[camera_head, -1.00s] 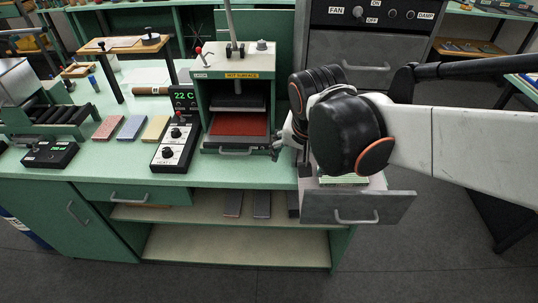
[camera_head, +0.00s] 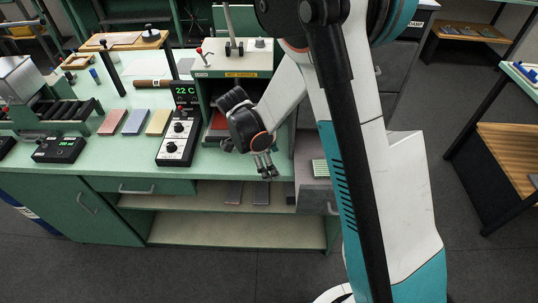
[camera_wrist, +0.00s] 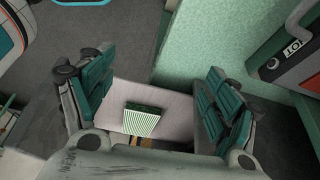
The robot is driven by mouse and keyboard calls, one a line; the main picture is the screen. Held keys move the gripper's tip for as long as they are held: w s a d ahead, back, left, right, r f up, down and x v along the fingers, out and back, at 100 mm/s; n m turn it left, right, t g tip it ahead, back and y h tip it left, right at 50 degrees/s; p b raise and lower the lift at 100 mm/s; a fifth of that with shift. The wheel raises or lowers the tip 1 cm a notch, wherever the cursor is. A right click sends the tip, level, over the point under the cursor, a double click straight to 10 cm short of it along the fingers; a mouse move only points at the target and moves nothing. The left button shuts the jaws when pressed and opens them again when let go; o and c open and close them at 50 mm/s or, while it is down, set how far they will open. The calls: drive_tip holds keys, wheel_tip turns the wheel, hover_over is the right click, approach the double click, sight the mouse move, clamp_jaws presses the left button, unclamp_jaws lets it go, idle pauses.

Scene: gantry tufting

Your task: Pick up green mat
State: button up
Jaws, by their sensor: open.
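The green mat (camera_head: 319,168) is a small block with pale green stripes, lying in the pulled-out drawer at the bench's right end. In the wrist view the green mat (camera_wrist: 141,118) lies on the drawer's pale floor (camera_wrist: 175,106), between my two fingers in the picture and apart from them. My gripper (camera_head: 265,166) is open and empty, left of the drawer near the bench's front edge. In the wrist view my gripper (camera_wrist: 158,100) shows its teal pads spread wide. My arm hides the right part of the drawer in the head view.
Red (camera_head: 114,122), blue (camera_head: 137,122) and yellow (camera_head: 159,122) mats lie on the bench top. A control box (camera_head: 179,138) and a press (camera_head: 236,73) stand right of them. More mats (camera_head: 261,192) lie on the shelf below. The floor (camera_head: 210,275) in front is clear.

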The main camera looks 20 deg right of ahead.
drive_tip(key=shift+f, duration=0.3)
drive_tip(key=s+d, duration=0.1)
drive_tip(key=d, duration=0.5)
drive_tip(key=s+d+b, duration=0.1)
drive_tip(key=s+d, duration=0.1)
drive_tip(key=d, duration=0.5)
drive_tip(key=s+d+b, duration=0.1)
drive_tip(key=s+d, duration=0.1)
drive_tip(key=d, duration=0.4)
drive_tip(key=shift+d, duration=0.25)
drive_tip(key=shift+d+f, duration=0.1)
drive_tip(key=shift+f, duration=0.45)
drive_tip(key=shift+c, duration=0.6)
drive_tip(key=c, duration=1)
